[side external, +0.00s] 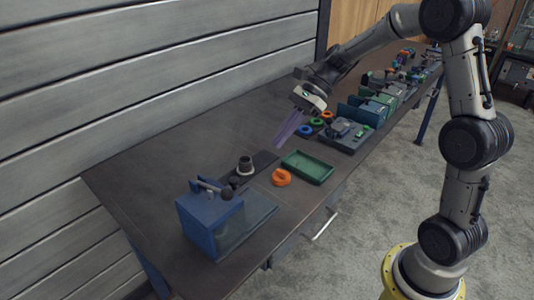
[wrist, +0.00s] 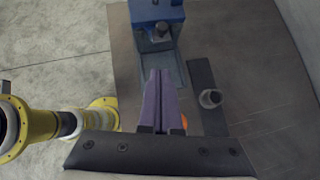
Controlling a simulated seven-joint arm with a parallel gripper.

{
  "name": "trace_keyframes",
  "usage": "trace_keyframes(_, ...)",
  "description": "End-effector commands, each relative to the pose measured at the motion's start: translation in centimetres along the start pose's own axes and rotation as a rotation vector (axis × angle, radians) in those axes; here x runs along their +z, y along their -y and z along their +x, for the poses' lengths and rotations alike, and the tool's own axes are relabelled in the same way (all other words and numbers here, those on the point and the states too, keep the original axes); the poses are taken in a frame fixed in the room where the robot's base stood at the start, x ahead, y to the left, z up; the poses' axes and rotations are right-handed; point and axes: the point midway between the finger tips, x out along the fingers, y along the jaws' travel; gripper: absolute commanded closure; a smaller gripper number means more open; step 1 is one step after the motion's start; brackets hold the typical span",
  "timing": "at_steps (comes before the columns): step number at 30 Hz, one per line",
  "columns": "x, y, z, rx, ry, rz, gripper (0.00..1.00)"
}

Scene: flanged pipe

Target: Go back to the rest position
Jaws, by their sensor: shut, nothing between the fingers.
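My gripper (side external: 289,129) hangs in the air above the bench, its purple fingers pointing down and together with nothing between them. In the wrist view the two fingers (wrist: 159,100) lie side by side, shut. The flanged pipe (side external: 245,166) stands upright on a dark plate (side external: 265,160) in the side view, apart from my gripper. It also shows in the wrist view (wrist: 210,98), to the right of the fingers.
A blue block fixture (side external: 210,218) sits at the bench's near end. A green tray (side external: 308,167) and an orange part (side external: 281,177) lie near the front edge. Several coloured rings and fixtures crowd the bench farther back. The bench (side external: 140,175) is bare along the wall.

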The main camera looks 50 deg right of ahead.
Motion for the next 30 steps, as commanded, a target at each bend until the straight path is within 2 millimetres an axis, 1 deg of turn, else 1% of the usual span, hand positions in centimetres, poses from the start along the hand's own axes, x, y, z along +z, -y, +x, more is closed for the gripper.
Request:
trace_keyframes(1, 0.0, 0.1, -0.8, -0.004, 0.0, 0.0, 1.0)
trace_keyframes(3, 0.0, 0.1, -1.5, -0.003, -0.001, 0.0, 1.0)
trace_keyframes(7, 0.2, 0.0, -2.0, 0.003, -0.001, -0.005, 1.0)
trace_keyframes(8, 0.7, -0.1, -2.1, 0.003, -0.002, -0.017, 1.0)
trace_keyframes(11, 3.3, -0.9, -2.7, -0.012, -0.011, -0.084, 1.0)
trace_keyframes(12, 4.6, -1.7, -2.9, -0.016, -0.018, -0.12, 1.0)
trace_keyframes(14, 6.5, -3.6, -3.1, -0.016, -0.041, -0.183, 1.0)
trace_keyframes(15, 7.5, -5.2, -3.4, -0.016, -0.065, -0.234, 1.0)
trace_keyframes(17, 8.6, -7.6, -3.6, -0.018, -0.112, -0.333, 1.0)
trace_keyframes(18, 9.1, -9.2, -3.8, -0.017, -0.146, -0.404, 1.0)
trace_keyframes(20, 9.3, -11.6, -4.0, -0.018, -0.201, -0.521, 1.0)
trace_keyframes(21, 9.3, -13.2, -4.2, -0.017, -0.24, -0.604, 1.0)
trace_keyframes(24, 8.6, -16.8, -4.7, -0.012, -0.345, -0.829, 1.0)
trace_keyframes(27, 7.0, -19.7, -5.3, 0.002, -0.457, -1.061, 1.0)
trace_keyframes(30, 5.1, -21.9, -5.8, 0.026, -0.571, -1.29, 1.0)
